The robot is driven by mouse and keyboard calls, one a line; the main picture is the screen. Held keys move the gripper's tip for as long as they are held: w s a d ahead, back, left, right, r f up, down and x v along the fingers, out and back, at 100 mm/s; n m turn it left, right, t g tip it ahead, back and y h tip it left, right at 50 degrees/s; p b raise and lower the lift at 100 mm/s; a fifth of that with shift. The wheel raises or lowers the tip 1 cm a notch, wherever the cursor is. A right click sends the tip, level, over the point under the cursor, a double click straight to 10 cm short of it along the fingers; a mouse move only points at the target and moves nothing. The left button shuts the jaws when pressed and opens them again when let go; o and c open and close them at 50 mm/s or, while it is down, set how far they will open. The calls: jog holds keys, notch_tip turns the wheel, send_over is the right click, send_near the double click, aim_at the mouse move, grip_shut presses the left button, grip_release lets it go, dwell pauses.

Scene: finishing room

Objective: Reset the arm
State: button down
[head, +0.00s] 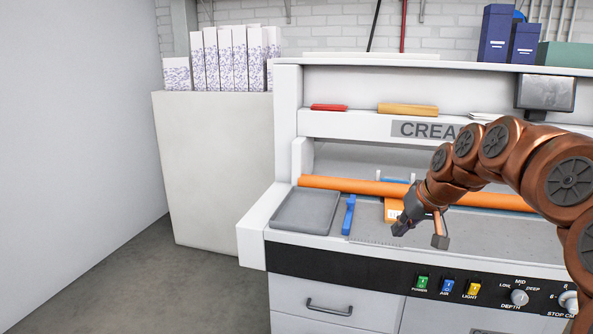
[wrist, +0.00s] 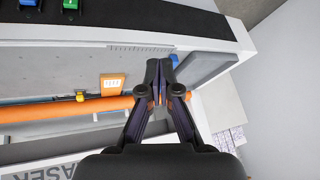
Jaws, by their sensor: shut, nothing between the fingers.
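My gripper (head: 420,235) hangs over the bed of the creasing machine (head: 357,123), at the end of my copper-coloured arm in the head view. In the wrist view my gripper (wrist: 162,72) has its fingers drawn together at the tips, with nothing held. The arm is bent, reaching in from the right of the head view. The orange roller (head: 340,185) runs across the machine behind the gripper. An orange tag (head: 393,208) is just behind the fingers; it also shows in the wrist view (wrist: 111,84).
A grey tray (head: 307,211) and a blue tool (head: 349,215) lie left of the gripper. The control panel (head: 395,283) with switches and knobs runs along the front. A shelf above holds a red item (head: 329,107) and an orange item (head: 408,109). Open floor lies at left.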

jog(key=s+a+g+p, duration=0.2)
jog(key=s+a, duration=0.2)
jog(key=s, duration=0.5)
jog(key=s+a+g+p, duration=0.2)
jog(key=s+a, duration=0.1)
jog(key=s, duration=0.6)
jog(key=s+f+g+h+p, duration=0.1)
jog(key=s+f+p, duration=0.1)
jog(key=s, duration=0.9)
jog(key=s+d+f+m+g+h+p, duration=0.1)
jog(key=s+f+g+p, duration=0.1)
jog(key=s, duration=1)
jog(key=shift+s+d+f+g+h+p, duration=0.2)
jog(key=shift+d+f+g+h+p, duration=0.1)
jog(key=shift+f+h+p, duration=0.25)
jog(key=shift+f, duration=0.1)
